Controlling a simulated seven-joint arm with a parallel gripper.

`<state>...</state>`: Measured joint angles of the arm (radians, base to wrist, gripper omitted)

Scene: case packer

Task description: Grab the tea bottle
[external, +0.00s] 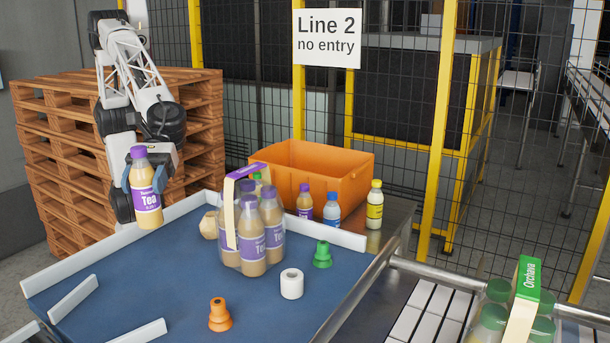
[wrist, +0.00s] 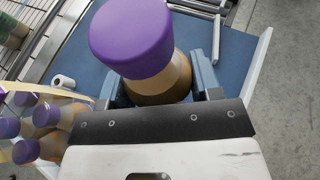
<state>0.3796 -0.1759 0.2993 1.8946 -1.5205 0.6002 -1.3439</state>
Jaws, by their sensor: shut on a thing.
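A tea bottle (external: 146,190) with a purple cap and purple label is held upright at the left of the external view, above the blue table's far left edge. My gripper (external: 142,182) is shut on it around its body. In the wrist view the bottle (wrist: 150,55) stands between the two fingers of my gripper (wrist: 160,88), its purple cap toward the camera. A wrapped pack of tea bottles (external: 253,235) stands on the table to the right, apart from the held bottle. It also shows in the wrist view (wrist: 40,125).
The blue table (external: 170,270) has white raised edges (external: 105,248). On it are a white roll (external: 291,284), a green cone piece (external: 322,255) and an orange one (external: 220,315). An orange crate (external: 335,165) and several small bottles (external: 332,210) stand behind. Wooden pallets (external: 50,150) are stacked behind my arm.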

